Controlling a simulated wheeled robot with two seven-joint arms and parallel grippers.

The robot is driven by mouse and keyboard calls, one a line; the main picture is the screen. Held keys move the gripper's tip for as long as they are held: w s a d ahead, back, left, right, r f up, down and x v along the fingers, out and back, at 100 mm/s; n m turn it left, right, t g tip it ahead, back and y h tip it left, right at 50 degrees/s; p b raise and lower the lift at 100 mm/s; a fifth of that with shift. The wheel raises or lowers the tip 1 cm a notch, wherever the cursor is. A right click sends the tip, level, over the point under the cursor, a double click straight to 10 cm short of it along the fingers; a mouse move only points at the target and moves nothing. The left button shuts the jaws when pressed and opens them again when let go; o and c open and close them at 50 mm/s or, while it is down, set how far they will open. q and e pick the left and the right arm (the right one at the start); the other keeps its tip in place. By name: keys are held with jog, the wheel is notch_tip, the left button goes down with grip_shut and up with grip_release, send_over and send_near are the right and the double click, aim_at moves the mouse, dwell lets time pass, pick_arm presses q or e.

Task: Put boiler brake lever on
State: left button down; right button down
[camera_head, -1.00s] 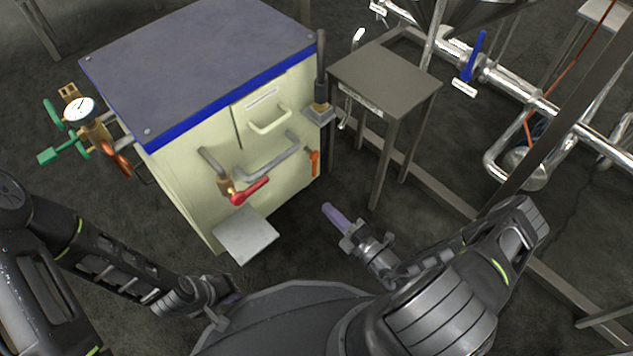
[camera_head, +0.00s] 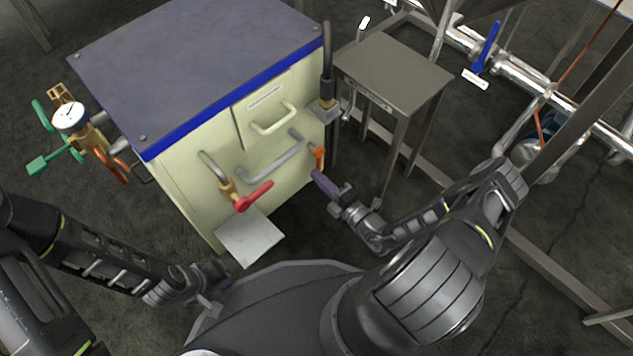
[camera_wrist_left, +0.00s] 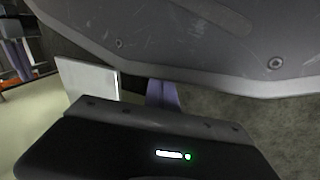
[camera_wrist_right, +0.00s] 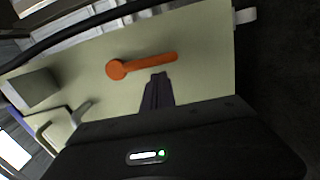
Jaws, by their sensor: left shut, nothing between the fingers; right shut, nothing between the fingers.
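The boiler (camera_head: 195,190) is a cream cabinet with a blue-edged grey top. An orange lever (camera_head: 319,157) sits on its front near the right edge; which part is the brake lever is not marked legibly. In the right wrist view the orange lever (camera_wrist_right: 148,65) lies nearly level, with its round hub at the left. My right gripper (camera_head: 323,184) is shut and empty, just in front of and below the orange lever. Its fingertips (camera_wrist_right: 158,83) show below the lever's bar; contact is unclear. My left gripper (camera_head: 226,284) is shut and empty, low beside my base.
A red-handled valve (camera_head: 252,197), a drawer-like handle (camera_head: 274,121) and a grey plate (camera_head: 248,238) are on the boiler's front. A dark upright lever (camera_head: 327,70) stands at its right corner. A metal table (camera_head: 395,72) is to the right. A gauge (camera_head: 69,115) is at the left.

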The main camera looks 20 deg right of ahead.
pick_arm(q)
jog(key=shift+d, duration=0.15)
pick_arm(e)
jog(key=shift+w+d, duration=0.2)
jog(key=shift+d, duration=0.1)
